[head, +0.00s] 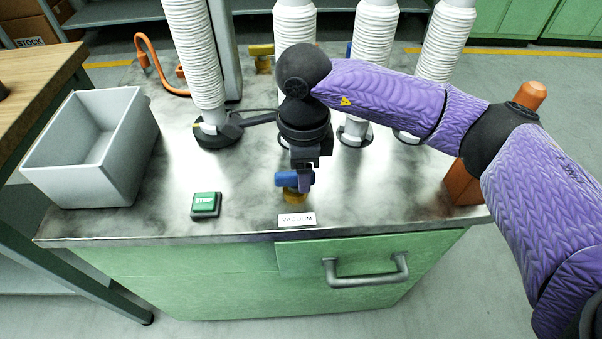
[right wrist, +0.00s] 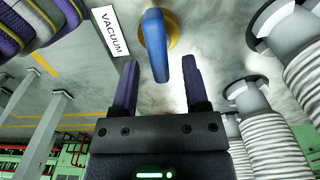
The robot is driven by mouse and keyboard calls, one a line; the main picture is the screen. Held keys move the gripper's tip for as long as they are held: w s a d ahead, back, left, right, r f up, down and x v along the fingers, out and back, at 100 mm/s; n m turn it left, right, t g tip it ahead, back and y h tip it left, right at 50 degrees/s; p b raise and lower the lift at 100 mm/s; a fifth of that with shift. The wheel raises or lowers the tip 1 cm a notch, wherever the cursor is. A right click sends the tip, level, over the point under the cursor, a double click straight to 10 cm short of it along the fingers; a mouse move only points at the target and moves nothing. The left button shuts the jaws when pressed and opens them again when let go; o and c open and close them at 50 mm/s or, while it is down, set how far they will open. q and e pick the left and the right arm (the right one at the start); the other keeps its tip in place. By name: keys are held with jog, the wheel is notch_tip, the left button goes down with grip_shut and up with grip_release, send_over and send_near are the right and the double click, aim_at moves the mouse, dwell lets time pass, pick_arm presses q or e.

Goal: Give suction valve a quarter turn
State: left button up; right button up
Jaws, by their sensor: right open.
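The suction valve (head: 286,179) has a blue lever handle on a round yellow base. It stands at the front of the metal worktop, just behind the white VACUUM label (head: 297,220). In the right wrist view the blue handle (right wrist: 155,42) reaches down between the fingertips, with the yellow base behind it. My right gripper (head: 305,172) is at the valve. In the right wrist view my right gripper (right wrist: 160,72) is open, with one purple finger on each side of the handle and gaps visible. In the head view it partly hides the valve. My left gripper is not in view.
A grey bin (head: 130,155) and a green button (head: 206,204) are on the left of the worktop. White corrugated hoses (head: 190,50) rise behind my right arm. An orange-brown block (head: 460,185) stands at the right edge. A drawer handle (head: 366,281) protrudes in front.

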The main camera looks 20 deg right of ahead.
jog(key=shift+f, duration=0.6)
grip_shut()
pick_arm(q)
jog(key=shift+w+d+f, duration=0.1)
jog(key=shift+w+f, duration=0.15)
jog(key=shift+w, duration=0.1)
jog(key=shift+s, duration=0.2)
